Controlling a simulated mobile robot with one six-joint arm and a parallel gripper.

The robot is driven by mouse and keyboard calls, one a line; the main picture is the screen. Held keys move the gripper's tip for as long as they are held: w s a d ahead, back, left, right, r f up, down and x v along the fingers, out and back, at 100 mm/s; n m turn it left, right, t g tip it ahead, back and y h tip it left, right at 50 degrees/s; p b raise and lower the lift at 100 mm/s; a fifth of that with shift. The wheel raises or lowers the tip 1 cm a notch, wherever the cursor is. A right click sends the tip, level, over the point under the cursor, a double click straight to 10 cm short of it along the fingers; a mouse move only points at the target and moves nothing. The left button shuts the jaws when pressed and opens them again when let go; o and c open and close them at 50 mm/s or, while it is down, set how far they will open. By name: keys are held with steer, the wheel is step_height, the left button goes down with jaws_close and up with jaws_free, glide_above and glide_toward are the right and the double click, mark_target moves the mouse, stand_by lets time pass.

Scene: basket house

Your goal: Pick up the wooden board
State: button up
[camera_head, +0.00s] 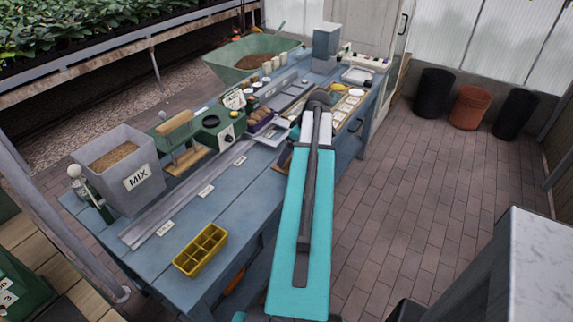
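A small tan wooden board (186,161) lies flat on the blue workbench (150,262), left of the middle. A green press-like stand (180,145) stands over it and hides part of it. A tan wooden block (175,122) sits on top of that stand. My teal arm reaches up the middle of the view, to the right of the board and apart from it. My gripper does not show; the arm hides its own far end.
A grey MIX bin (122,172) stands left of the board. A long grey rail (185,200) with labels runs in front. A yellow divided tray (201,249) is near the front edge. Several pots and trays crowd the bench's far end.

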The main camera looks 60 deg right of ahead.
mark_target(286, 163)
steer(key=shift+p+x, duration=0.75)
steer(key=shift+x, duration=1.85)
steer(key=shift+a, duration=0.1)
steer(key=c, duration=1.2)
